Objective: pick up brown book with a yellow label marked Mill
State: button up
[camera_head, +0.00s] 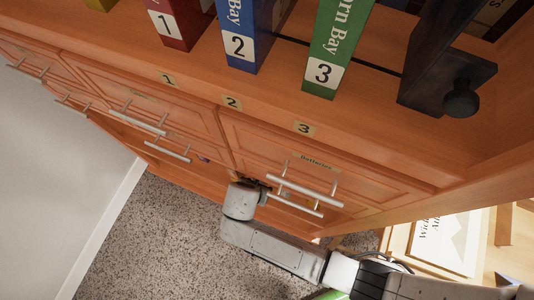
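I see no brown book with a yellow label marked Mill in this view. My gripper (264,184) is low at the front of the wooden cabinet (360,175), close to the left end of a drawer handle (300,192). Its dark fingers are small and partly hidden behind the pale wrist, so I cannot tell whether they are open or shut, or whether they touch the handle.
A red book (181,20) marked 1, a blue book (240,45) marked 2 and a green book (332,50) marked 3 stand on the cabinet top. A dark bracket with a knob (461,99) is at right. Speckled carpet (170,240) lies open at lower left.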

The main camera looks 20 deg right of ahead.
jog(key=shift+c, duration=0.2)
grip_shut()
dwell(0.3)
jog(key=shift+r, duration=0.15)
